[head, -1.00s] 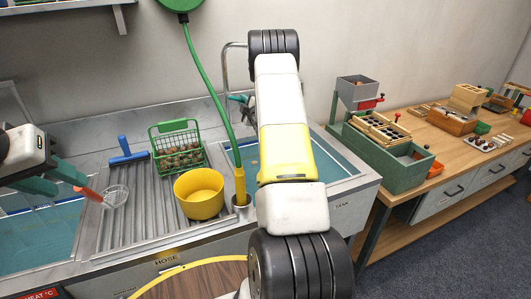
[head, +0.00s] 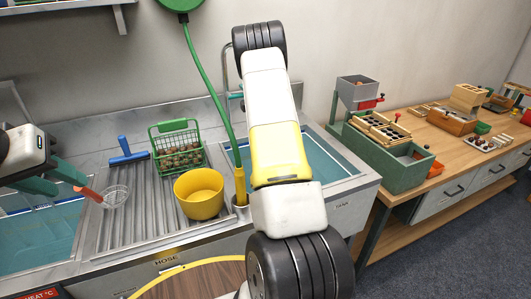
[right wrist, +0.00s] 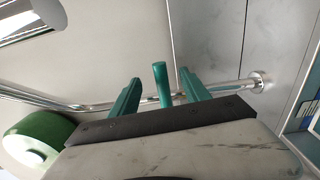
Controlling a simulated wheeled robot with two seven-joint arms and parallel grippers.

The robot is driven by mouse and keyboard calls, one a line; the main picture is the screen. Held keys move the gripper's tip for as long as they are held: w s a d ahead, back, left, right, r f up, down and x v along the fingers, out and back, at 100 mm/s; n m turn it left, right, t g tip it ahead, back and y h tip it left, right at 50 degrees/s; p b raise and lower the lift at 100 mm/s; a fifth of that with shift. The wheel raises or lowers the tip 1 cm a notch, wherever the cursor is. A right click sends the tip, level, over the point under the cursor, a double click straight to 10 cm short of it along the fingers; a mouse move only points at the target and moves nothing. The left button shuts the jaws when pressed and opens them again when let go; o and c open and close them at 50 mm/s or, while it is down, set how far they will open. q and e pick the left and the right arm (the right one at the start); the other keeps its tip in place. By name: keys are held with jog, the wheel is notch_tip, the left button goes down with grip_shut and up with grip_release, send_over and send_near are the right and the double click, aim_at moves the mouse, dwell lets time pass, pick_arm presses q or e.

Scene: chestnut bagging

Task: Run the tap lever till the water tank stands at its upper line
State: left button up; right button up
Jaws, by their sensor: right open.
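The water tank (head: 345,186) is the sunken basin at the right end of the sink unit, marked TANK. Teal water (head: 325,160) shows in it, partly behind my right arm; I cannot make out its upper line. The metal tap pipe (head: 228,70) rises behind the tank. In the right wrist view the teal tap lever (right wrist: 161,85) stands between the two fingers of my open right gripper (right wrist: 160,92), with gaps on both sides.
A yellow bowl (head: 199,205) and a green wire basket (head: 179,158) of chestnuts stand on the ribbed drainboard. A blue squeegee (head: 127,155) lies behind. A green hose (head: 208,85) hangs down left of my right arm. A wooden workbench (head: 455,148) stands at right.

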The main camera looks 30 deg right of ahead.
jog(key=shift+s, duration=0.15)
jog(key=s, duration=0.8)
jog(key=shift+s+a, duration=0.25)
jog(key=shift+s, duration=0.1)
dwell(0.4)
jog(key=s+a+r+m+g, duration=0.6)
jog(key=s+a+r+m, duration=0.45)
jog(key=s+r, duration=0.2)
jog(key=s+a+m+g+y, duration=0.1)
jog(key=s+a+m+g, duration=0.2)
jog(key=s, duration=1.1)
jog(key=s+a+m+g+y, duration=0.2)
jog(key=s+a+m, duration=0.2)
jog(key=s+a, duration=0.5)
jog(key=s, duration=0.5)
jog(key=shift+s+a+r+g, duration=0.15)
jog(key=shift+a+r+g, duration=0.1)
jog(key=shift+g, duration=0.15)
